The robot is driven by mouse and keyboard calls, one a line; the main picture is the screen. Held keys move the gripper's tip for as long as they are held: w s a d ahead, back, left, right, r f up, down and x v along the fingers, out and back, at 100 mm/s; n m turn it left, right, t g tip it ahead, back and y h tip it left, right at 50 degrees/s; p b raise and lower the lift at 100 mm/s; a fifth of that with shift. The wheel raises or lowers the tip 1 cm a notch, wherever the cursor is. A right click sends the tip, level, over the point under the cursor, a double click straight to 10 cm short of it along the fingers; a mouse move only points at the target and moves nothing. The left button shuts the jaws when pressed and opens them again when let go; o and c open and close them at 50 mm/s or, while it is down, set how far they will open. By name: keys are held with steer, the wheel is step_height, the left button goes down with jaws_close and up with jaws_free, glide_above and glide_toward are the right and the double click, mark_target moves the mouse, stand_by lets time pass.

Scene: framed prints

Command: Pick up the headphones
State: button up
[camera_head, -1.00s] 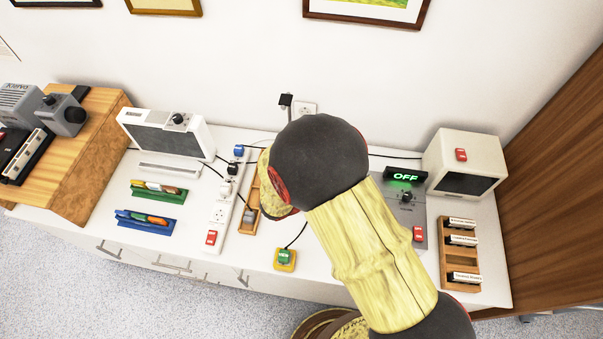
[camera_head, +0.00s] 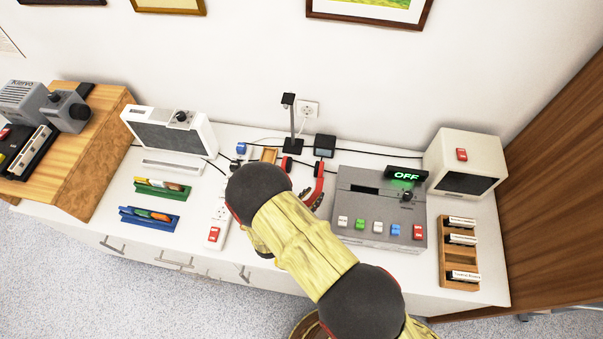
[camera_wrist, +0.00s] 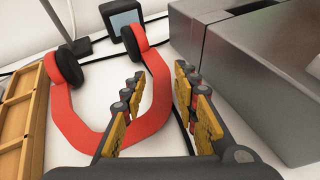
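Red headphones with black ear pads (camera_wrist: 68,115) lie on the white counter in the wrist view, their band curving toward the camera and the ear cups at the far end. In the head view part of the red band (camera_head: 318,188) and the dark ear pads show beyond my arm. My gripper (camera_wrist: 165,88) is open, its two yellow-padded fingers apart with nothing held between them. Its left finger overlaps the right side of the band in the wrist view; I cannot tell whether they touch.
A grey box with coloured buttons (camera_head: 375,215) stands close to the right of the headphones. A wooden tray (camera_wrist: 20,120) lies to their left. A black stand (camera_head: 292,125) and a small dark block (camera_head: 325,145) are behind. Cables cross the counter.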

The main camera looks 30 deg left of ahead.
steer(key=shift+x, duration=1.35)
steer(key=c, duration=0.3)
steer(key=c, duration=0.4)
jaws_close()
